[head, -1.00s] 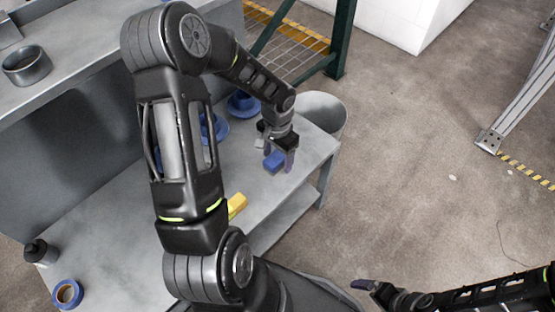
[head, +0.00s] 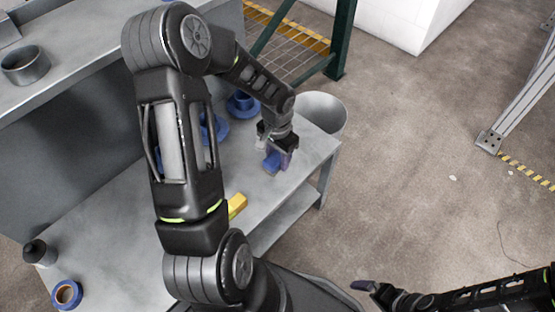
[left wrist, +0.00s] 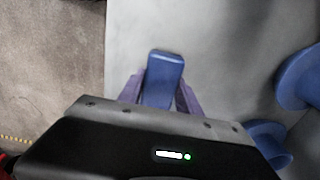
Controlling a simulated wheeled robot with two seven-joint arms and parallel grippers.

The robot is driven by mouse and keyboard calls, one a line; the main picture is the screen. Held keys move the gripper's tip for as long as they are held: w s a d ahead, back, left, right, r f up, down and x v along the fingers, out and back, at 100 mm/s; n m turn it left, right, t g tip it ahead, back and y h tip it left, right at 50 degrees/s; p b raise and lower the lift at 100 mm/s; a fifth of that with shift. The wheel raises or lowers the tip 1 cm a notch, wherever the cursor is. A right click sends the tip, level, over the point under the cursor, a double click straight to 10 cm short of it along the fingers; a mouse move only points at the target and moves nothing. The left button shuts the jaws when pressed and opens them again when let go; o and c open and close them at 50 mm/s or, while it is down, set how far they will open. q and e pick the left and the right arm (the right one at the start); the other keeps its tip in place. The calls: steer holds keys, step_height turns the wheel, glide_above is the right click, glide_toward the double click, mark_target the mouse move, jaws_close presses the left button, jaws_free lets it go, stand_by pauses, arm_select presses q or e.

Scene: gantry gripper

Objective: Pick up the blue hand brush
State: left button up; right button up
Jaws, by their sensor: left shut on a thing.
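The blue hand brush (head: 272,162) is at the right end of the grey workbench (head: 205,262). My left gripper (head: 279,160) points down at it, and its purple fingers are closed on the brush's sides. In the left wrist view the brush (left wrist: 164,74) sits between the two fingers (left wrist: 160,96), with its far end sticking out past them. Its near end is hidden by the gripper body. I cannot tell whether the brush still touches the bench. My right gripper (head: 372,287) is at the lower right, away from the bench, and its opening is unclear.
Blue flanged parts (head: 242,104) stand behind the gripper. A yellow item (head: 236,205) lies nearer on the bench. A dark bottle (head: 38,252) and a blue tape roll (head: 67,293) are at the left. A grey bin (head: 322,110) stands beyond the bench end.

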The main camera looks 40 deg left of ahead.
mark_target(278, 156)
arm_select(q)
jaws_close()
steer(key=shift+r+p, duration=0.35)
steer(key=shift+r, duration=0.15)
step_height(278, 156, up, 9)
steer(key=shift+f+p, duration=0.15)
steer(key=shift+p, duration=1.05)
steer(key=shift+r, duration=0.45)
